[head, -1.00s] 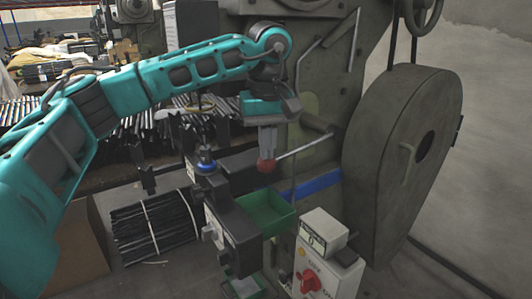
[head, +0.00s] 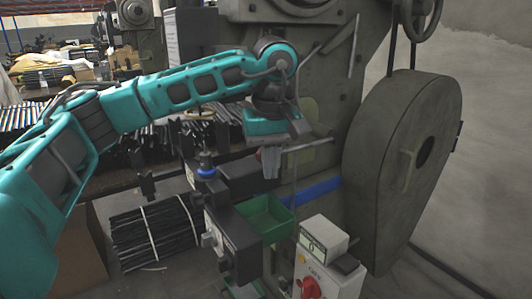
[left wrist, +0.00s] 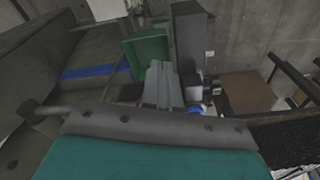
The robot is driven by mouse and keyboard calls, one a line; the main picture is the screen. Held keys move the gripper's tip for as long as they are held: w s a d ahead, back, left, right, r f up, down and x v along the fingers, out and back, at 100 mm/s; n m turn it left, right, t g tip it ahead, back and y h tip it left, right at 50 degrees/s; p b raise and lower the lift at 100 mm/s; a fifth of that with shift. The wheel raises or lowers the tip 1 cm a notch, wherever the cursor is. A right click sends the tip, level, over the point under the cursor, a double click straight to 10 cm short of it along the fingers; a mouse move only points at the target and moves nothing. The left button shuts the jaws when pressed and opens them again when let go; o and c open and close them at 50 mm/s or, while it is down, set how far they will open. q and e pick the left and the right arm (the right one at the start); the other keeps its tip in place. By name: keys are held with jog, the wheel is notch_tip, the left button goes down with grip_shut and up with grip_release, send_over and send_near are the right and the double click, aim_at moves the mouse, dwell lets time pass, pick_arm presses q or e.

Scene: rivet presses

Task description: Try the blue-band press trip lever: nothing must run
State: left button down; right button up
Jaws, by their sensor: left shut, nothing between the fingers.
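The press with the blue band (head: 319,190) stands right of centre in the head view; the band also shows in the left wrist view (left wrist: 92,71). Its trip lever (head: 312,146) is a light grey rod reaching left from the press body. The lever's left end and red knob are hidden by my left gripper. My left gripper (head: 270,163) is shut and empty, fingers pointing down at the lever's left end; I cannot tell whether they touch it. The fingers also show in the left wrist view (left wrist: 161,85). My right gripper is not in view.
A green tray (head: 268,222) is just below the gripper. A dark box with knobs (head: 232,232) stands beside it. A control box (head: 325,275) with a red switch (head: 311,289) and a small display is below. A large guard (head: 405,170) fills the right. Bundled rods (head: 155,235) lie left.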

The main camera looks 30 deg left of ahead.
pick_arm(q)
notch_tip(320, 180, up, 13)
jog(key=p, duration=0.3)
jog(key=shift+s+d, duration=0.4)
jog(key=shift+d, duration=0.05)
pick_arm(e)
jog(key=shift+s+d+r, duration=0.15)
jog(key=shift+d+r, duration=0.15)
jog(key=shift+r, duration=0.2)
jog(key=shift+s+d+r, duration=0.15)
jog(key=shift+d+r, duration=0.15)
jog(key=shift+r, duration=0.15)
pick_arm(q)
jog(key=shift+f, duration=0.15)
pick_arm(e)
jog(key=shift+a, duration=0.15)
